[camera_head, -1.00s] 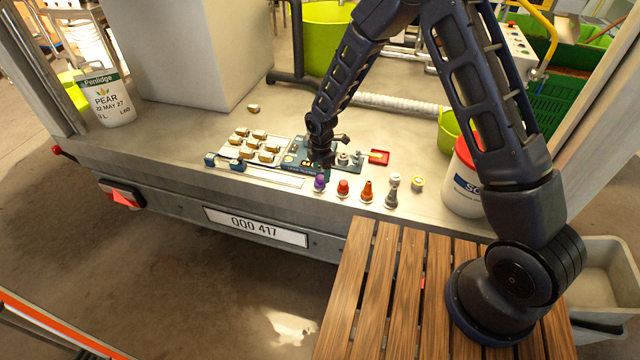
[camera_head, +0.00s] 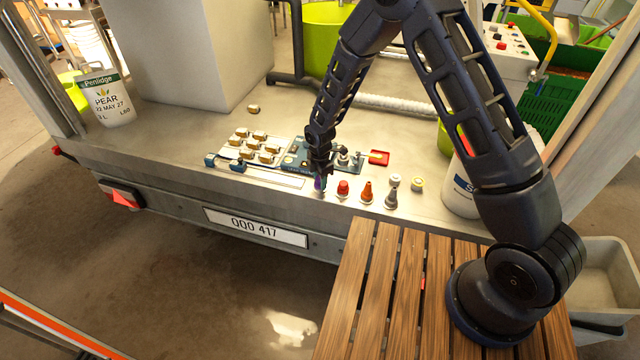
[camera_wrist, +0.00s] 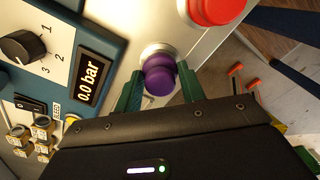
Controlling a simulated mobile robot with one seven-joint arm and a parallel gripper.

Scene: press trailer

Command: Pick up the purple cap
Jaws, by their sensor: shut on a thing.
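The purple cap (camera_wrist: 160,75) sits between the two green fingers of my gripper (camera_wrist: 160,92) in the wrist view. The fingers are shut on it. A pale round base shows just behind the cap. In the head view the gripper (camera_head: 320,180) reaches down to the cap (camera_head: 319,184) at the left end of the row of caps, and the fingers partly hide it. The cap appears to be still at its place on the bench, upright; I cannot tell any lift.
A red cap (camera_head: 343,188) stands close to the right, then an orange one (camera_head: 367,191) and a grey fitting (camera_head: 392,190). A blue panel with a dial and display (camera_wrist: 60,60) lies close behind. A red tray (camera_head: 379,157) is further right. The bench's front edge is near.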

